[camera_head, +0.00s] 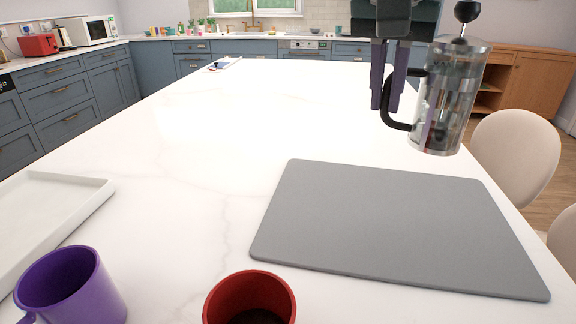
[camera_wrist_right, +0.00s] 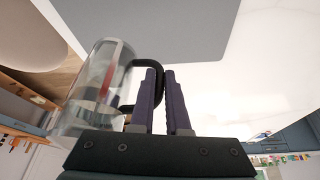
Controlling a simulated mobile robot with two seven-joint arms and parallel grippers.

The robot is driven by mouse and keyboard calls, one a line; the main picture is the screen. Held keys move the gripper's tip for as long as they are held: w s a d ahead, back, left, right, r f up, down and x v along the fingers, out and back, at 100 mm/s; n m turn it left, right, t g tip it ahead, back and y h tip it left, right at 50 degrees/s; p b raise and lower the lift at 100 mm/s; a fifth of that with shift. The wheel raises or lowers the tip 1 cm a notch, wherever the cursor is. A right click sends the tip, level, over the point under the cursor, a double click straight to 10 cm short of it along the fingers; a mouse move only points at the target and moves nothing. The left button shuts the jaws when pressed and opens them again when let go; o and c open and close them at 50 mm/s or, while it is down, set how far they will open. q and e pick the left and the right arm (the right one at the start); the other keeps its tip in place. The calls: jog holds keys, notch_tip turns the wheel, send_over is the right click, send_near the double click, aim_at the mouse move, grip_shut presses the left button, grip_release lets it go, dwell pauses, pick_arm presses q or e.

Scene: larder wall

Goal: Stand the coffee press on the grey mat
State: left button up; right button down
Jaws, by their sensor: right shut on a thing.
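The coffee press (camera_head: 452,95) is a clear glass cylinder with a black handle and a black plunger knob. It hangs nearly upright in the air, beyond the grey mat (camera_head: 395,222) in the head view. My right gripper (camera_head: 386,104) is shut on its black handle. In the right wrist view the press (camera_wrist_right: 97,92) stands left of the purple fingers (camera_wrist_right: 161,101), with the handle at them. The grey mat lies flat and bare on the white counter, and also shows in the wrist view (camera_wrist_right: 150,25). My left gripper is not in view.
A red cup (camera_head: 250,300) stands left of the mat's near edge. A purple mug (camera_head: 70,288) and a white tray (camera_head: 50,215) are at the left. Beige chairs (camera_head: 515,155) line the counter's right edge. The counter's middle is clear.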

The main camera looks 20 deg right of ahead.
notch_tip(320, 180, down, 15)
jog(key=b, duration=1)
jog(key=shift+r, duration=0.3)
jog(key=c, duration=1.3)
grip_release()
jog(key=shift+f, duration=0.2)
jog(key=shift+c, duration=0.2)
jog(key=o, duration=0.4)
jog(key=shift+o, duration=0.2)
jog(key=shift+r, duration=0.1)
jog(key=shift+r, duration=0.3)
jog(key=p+v, duration=0.1)
jog(key=v, duration=1)
jog(key=shift+a+r, duration=0.15)
jog(key=shift+r, duration=0.1)
